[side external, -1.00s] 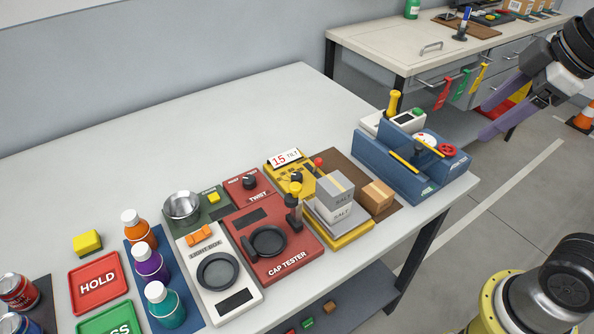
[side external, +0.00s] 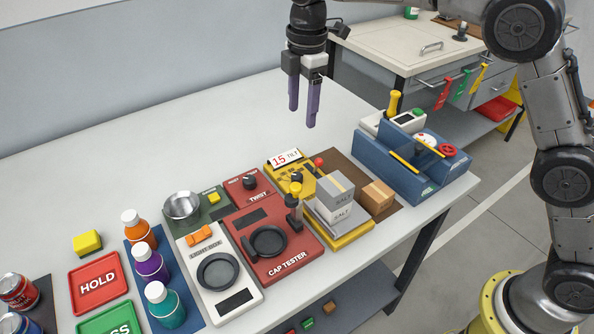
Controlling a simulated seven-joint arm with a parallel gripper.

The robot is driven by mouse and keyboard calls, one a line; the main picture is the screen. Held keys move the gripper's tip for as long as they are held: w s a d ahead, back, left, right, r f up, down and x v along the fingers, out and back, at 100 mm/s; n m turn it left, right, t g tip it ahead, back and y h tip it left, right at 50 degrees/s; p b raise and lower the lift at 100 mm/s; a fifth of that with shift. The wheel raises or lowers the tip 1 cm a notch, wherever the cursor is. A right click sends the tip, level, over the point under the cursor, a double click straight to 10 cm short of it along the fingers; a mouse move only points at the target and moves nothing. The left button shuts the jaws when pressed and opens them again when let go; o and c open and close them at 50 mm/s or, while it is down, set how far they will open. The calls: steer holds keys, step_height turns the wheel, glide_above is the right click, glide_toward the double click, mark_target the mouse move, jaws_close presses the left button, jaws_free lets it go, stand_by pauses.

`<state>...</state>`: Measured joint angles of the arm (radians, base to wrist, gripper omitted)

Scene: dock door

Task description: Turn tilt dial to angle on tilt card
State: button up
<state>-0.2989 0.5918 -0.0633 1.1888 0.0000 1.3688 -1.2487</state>
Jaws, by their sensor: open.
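The tilt card (side external: 285,158) is a white card that reads "15 TILT", with the 15 in red. It stands at the back edge of a yellow unit (side external: 273,166). A black dial (side external: 296,177), which looks like the tilt dial, sits on that yellow unit just in front of the card. Its pointer angle is too small to read. My gripper (side external: 302,118) has purple fingers that point down and stand apart with nothing between them. It hangs in the air above and behind the card and dial, touching neither.
Grey SALT boxes (side external: 334,199) and a red-knobbed lever (side external: 318,162) stand close right of the dial. The red cap tester (side external: 285,262) and its post are in front. A blue fixture (side external: 405,172) is at the right. The table behind is clear.

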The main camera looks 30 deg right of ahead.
mark_target(297, 175)
steer(key=shift+g, duration=0.3)
steer(key=f, duration=0.5)
steer(key=a+f, duration=0.1)
steer(key=f, duration=1)
steer(key=shift+s+a+f, duration=0.1)
steer(key=shift+a+f, duration=0.05)
steer(key=shift+f, duration=0.25)
jaws_close()
